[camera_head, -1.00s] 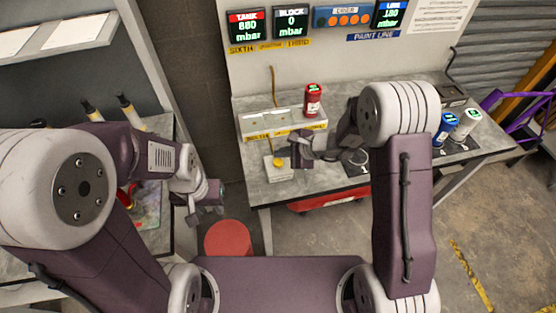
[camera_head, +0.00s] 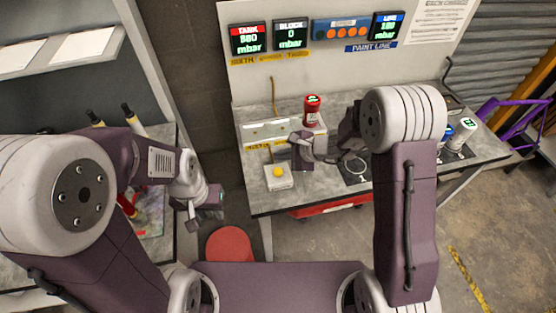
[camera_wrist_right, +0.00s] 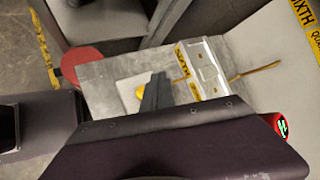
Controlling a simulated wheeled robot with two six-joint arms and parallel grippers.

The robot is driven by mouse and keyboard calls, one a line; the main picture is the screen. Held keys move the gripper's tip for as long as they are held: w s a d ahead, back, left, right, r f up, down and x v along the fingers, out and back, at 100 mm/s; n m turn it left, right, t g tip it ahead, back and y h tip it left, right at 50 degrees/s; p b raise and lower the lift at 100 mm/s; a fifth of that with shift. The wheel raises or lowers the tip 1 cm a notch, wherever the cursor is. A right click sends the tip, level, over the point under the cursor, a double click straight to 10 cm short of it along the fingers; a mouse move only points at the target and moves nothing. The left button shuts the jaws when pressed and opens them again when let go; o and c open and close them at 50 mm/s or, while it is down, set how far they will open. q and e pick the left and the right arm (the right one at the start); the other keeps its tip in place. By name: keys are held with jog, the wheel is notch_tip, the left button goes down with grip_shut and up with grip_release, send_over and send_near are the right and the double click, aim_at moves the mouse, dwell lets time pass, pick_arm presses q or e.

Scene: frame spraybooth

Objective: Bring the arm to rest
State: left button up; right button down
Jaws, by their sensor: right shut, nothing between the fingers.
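My right arm reaches in from the right in the head view, over the grey bench (camera_head: 330,190). Its gripper (camera_head: 290,152) is shut and empty, above the bench between the yellow button (camera_head: 278,172) and the red can (camera_head: 312,110). In the right wrist view the dark fingers (camera_wrist_right: 155,95) lie together and partly cover the button's white base (camera_wrist_right: 128,90). My left gripper (camera_head: 203,208) hangs low at the left, beside the left bench; its jaw gap is not clear.
A white-topped box (camera_head: 268,128) stands behind the right gripper. A white can (camera_head: 460,134) and a partly hidden blue can stand at the right. Displays (camera_head: 291,36) hang on the back panel. A red round stool (camera_head: 229,245) stands between the benches.

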jog(key=s+d+r+n, duration=0.3)
jog(key=s+r+n, duration=0.15)
jog(key=r, duration=0.25)
jog(key=s+d+f+n+g+h, duration=0.2)
jog(key=s+d+n+h, duration=0.1)
jog(key=s+d+n, duration=0.2)
jog(key=s+d+f+n+g+h, duration=0.2)
jog(key=s+d+n, duration=0.4)
jog(key=s, duration=0.5)
jog(key=d+f+h, duration=0.1)
jog(key=d+h, duration=0.1)
jog(key=shift+d, duration=0.4)
